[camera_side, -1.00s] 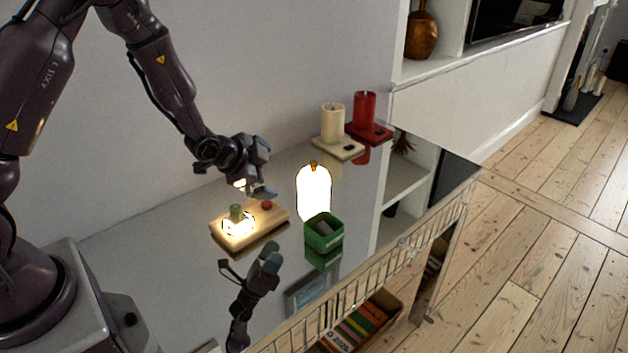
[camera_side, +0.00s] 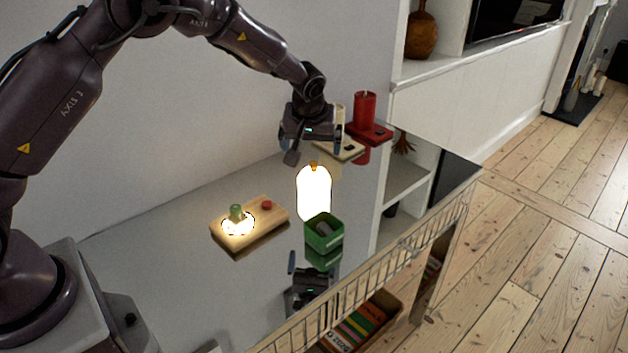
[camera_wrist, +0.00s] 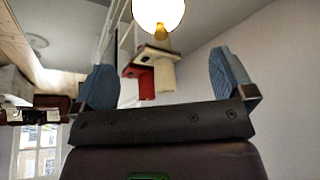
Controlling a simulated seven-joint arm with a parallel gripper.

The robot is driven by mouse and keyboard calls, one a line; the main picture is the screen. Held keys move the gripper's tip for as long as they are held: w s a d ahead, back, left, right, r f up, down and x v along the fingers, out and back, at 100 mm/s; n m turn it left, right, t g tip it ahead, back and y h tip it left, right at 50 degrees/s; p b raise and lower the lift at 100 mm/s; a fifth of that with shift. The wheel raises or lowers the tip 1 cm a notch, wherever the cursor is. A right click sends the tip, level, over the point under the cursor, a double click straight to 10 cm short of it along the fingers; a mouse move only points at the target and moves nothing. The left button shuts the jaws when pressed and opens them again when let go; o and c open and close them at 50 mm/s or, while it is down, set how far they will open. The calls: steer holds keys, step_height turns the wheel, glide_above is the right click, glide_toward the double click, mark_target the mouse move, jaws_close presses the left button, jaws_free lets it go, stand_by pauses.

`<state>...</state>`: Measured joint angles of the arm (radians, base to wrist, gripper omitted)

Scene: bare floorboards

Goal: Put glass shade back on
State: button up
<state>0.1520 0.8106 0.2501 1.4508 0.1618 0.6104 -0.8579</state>
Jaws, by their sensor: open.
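The glass shade (camera_side: 314,195) is a bright white dome with a brass knob on top, standing upright on the glossy grey tabletop. The wooden lamp base (camera_side: 262,228) lies to its left, with a glowing ring, a green piece (camera_side: 236,212) in it and a red button (camera_side: 267,205). My gripper (camera_side: 314,150) is open and empty, just above the shade's knob and apart from it. In the wrist view, the shade (camera_wrist: 158,10) shows at the top edge, partly cut off, beyond my open fingers (camera_wrist: 165,80).
A green box (camera_side: 324,243) holding a grey object stands close in front of the shade. A cream candle (camera_side: 340,117) and a red candle (camera_side: 364,110) stand on small blocks behind. The tabletop left of the lamp base is clear. A wire rail runs along the front edge.

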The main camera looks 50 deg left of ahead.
mark_target(314, 173)
steer(key=shift+n, duration=0.3)
steer(key=x, duration=0.7)
steer(key=shift+s+f, duration=0.15)
steer(key=shift+f, duration=0.05)
steer(key=shift+x, duration=2.9)
steer(key=shift+d, duration=0.2)
steer(key=c, duration=0.8)
